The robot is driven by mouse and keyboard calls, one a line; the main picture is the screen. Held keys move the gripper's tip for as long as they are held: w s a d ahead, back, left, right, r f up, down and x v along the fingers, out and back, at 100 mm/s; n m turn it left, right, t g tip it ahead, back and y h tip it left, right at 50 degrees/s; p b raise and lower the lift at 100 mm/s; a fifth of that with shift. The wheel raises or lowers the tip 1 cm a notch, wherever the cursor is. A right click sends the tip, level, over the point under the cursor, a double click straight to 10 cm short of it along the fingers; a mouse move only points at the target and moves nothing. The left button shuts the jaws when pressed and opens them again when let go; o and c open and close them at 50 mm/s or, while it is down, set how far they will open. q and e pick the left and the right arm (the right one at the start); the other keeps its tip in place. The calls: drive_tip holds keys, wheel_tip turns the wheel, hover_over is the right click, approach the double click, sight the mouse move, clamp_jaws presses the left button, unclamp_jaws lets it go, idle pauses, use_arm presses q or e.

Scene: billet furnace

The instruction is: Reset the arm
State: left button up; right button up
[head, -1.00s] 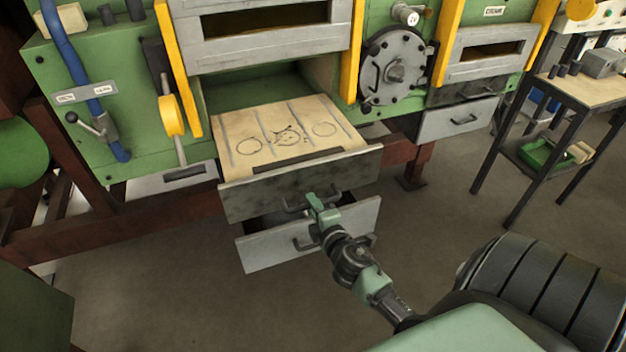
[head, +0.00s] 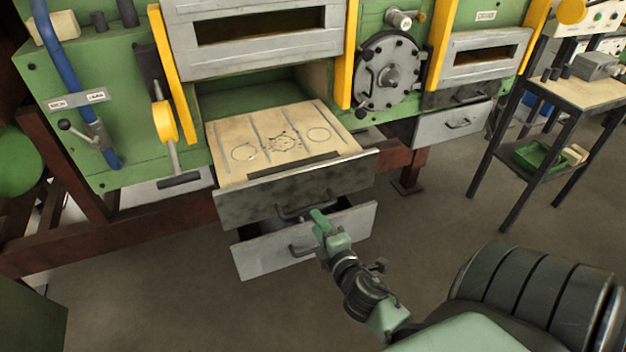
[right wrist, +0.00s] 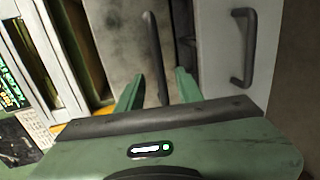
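My right gripper (head: 320,224) is in front of the open drawers in the head view. In the right wrist view its two green fingers (right wrist: 157,86) are spread apart with nothing clamped between them. The dark handle (right wrist: 152,50) of the upper drawer appears between the fingers in that view; the exact gap to it is hard to judge. The upper drawer (head: 240,208) is pulled out, with a tan marked plate (head: 268,138) on top. The lower drawer (head: 262,262) is also partly out, and its handle (right wrist: 243,50) shows in the right wrist view. My left gripper is not in view.
The green furnace (head: 72,110) has yellow rails and a round grey hatch (head: 388,73). A closed grey drawer (head: 450,124) is to the right. A side table (head: 580,92) with a green bin (head: 538,156) stands at the far right. The floor before the drawers is open.

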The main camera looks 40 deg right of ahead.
drive_tip(key=shift+s+a+r, duration=0.1)
drive_tip(key=shift+s, duration=0.35)
drive_tip(key=s+a+f+m+g+y, duration=0.1)
drive_tip(key=s+a+f+m+g, duration=0.15)
drive_tip(key=f, duration=0.75)
drive_tip(key=s+a+f+m+g+y, duration=0.15)
drive_tip(key=s+f, duration=0.25)
drive_tip(key=f, duration=0.6)
drive_tip(key=s+a+f+m+g+y, duration=0.1)
drive_tip(key=s+a+f+m+g, duration=0.2)
drive_tip(key=f, duration=0.7)
drive_tip(key=s+a+f+m+g, duration=0.1)
drive_tip(key=s+a+f+g, duration=0.1)
drive_tip(key=s+f, duration=0.3)
drive_tip(key=s+a+f+m+g+y, duration=0.1)
drive_tip(key=s+f, duration=0.5)
drive_tip(key=s, duration=0.6)
drive_tip(key=s+a+f+m+g, duration=0.2)
drive_tip(key=s+f, duration=0.3)
drive_tip(key=s, duration=0.4)
drive_tip(key=shift+s+a+f+m+g, duration=0.4)
drive_tip(key=shift+m+g, duration=0.1)
drive_tip(key=shift+g, duration=0.4)
